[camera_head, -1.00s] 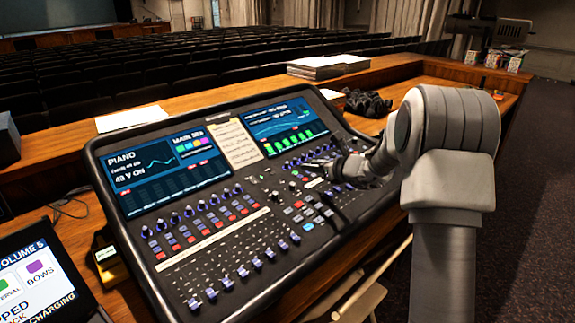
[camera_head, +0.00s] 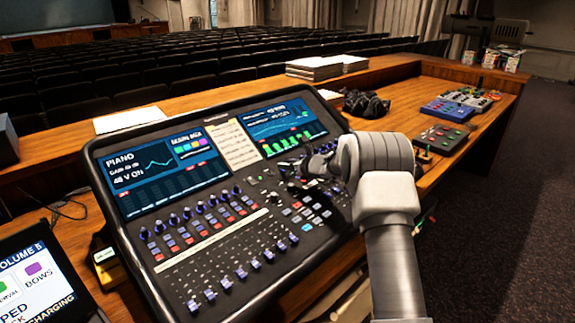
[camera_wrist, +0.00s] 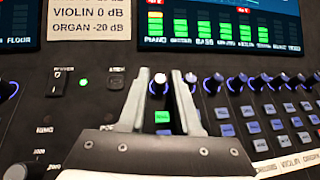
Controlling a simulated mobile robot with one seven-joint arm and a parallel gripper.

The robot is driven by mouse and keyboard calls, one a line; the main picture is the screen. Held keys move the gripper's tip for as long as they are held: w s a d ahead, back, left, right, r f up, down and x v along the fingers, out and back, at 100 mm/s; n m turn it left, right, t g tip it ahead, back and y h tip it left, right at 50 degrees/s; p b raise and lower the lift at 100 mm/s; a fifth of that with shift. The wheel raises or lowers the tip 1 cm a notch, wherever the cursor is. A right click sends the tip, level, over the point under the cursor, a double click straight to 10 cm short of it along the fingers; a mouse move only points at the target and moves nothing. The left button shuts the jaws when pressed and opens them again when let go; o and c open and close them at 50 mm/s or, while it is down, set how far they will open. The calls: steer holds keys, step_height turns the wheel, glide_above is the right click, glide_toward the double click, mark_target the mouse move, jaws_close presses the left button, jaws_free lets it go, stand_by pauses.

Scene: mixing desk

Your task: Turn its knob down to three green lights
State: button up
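My gripper (camera_wrist: 159,76) is over the mixing desk (camera_head: 240,253), its two grey fingers apart, one on each side of a pale-topped knob (camera_wrist: 158,84). I cannot tell whether they touch it. In the head view my gripper (camera_head: 300,166) is near the knob row below the right screen (camera_head: 283,128). In the wrist view, the meter screen (camera_wrist: 219,24) stands above the knobs. Its leftmost column, labelled PIANO, shows green lights (camera_wrist: 155,27) with a yellowish one above; their exact number is unclear. The left screen (camera_head: 155,166) reads PIANO.
Another knob (camera_wrist: 190,78) is close beside the right finger, with more along the row. A power switch (camera_wrist: 60,82) and green light (camera_wrist: 84,82) lie left. Small coloured boxes (camera_head: 444,137) and a dark bundle (camera_head: 366,104) are on the wooden desk.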

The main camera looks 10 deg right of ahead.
jaws_close()
steer(key=shift+d+r+y+p, duration=0.15)
steer(key=shift+y+p, duration=0.25)
steer(key=shift+p, duration=0.25)
steer(key=shift+n+g+p, duration=0.3)
steer(key=shift+n+p, duration=0.15)
steer(key=shift+n, duration=0.05)
steer(key=shift+w+d+n+g+y+p, duration=0.1)
steer(key=shift+n+g+y+p, duration=0.4)
steer(key=shift+n+y+p, duration=0.5)
steer(key=shift+w+d+f+n+g+y, duration=0.1)
steer(key=shift+f+n+g+y, duration=0.1)
steer(key=shift+n+g+y, duration=0.6)
steer(key=shift+n, duration=0.5)
steer(key=shift+r+n+g+y, duration=0.1)
steer(key=shift+n+g+y, duration=0.4)
steer(key=shift+g, duration=0.2)
